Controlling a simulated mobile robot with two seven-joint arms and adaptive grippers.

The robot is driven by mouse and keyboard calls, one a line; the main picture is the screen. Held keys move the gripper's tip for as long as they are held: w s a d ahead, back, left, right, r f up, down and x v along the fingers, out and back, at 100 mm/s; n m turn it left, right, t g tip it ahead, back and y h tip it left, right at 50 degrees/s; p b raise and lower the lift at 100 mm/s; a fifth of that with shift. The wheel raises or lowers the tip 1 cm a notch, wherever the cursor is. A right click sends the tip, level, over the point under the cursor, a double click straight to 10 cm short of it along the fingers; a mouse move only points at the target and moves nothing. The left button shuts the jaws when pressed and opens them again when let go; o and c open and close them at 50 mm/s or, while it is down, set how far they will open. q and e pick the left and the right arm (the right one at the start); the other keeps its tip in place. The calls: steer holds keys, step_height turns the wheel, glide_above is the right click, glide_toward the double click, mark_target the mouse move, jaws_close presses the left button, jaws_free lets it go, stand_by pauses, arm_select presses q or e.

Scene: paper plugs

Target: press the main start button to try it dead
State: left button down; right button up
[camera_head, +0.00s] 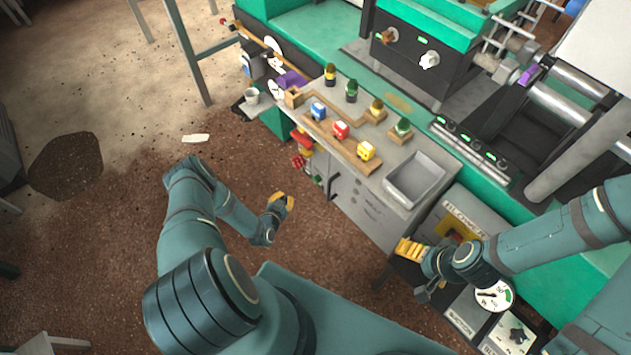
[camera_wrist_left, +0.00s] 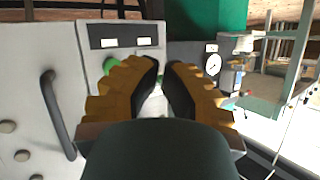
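My left gripper (camera_head: 281,201) has yellow ridged fingers and hangs over the brown floor, left of the grey cabinet. In the left wrist view its fingers (camera_wrist_left: 163,66) point forward with a narrow gap, nothing held between them. A green round button (camera_wrist_left: 110,65) shows on a pale panel just beyond the left finger, which partly covers it. Whether it is the main start button I cannot tell. My right gripper (camera_head: 411,249) is by the cabinet's right end; its finger gap is unclear.
The grey cabinet (camera_head: 370,205) carries coloured plugs on wooden strips and a grey tray (camera_head: 414,179). Red fittings (camera_head: 300,160) stick out at its left end. A black handle (camera_wrist_left: 57,115) projects in the left wrist view. Open floor (camera_head: 100,240) lies left.

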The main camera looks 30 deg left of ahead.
mark_target(316, 180)
arm_select(q)
steer(key=shift+w, duration=0.1)
steer(key=w+d, duration=0.3)
steer(key=w, duration=0.5)
steer(key=shift+d+b, duration=0.25)
steer(key=shift+b, duration=0.2)
steer(key=shift+w, duration=0.2)
stand_by(1.1)
steer(key=shift+w+d, duration=0.15)
steer(key=shift+w, duration=0.05)
steer(key=shift+w+d, duration=0.2)
steer(key=shift+w, duration=0.3)
stand_by(0.8)
steer(key=shift+s+a, duration=0.1)
steer(key=shift+s, duration=0.1)
steer(key=shift+s+a, duration=0.25)
steer(key=shift+s, duration=0.45)
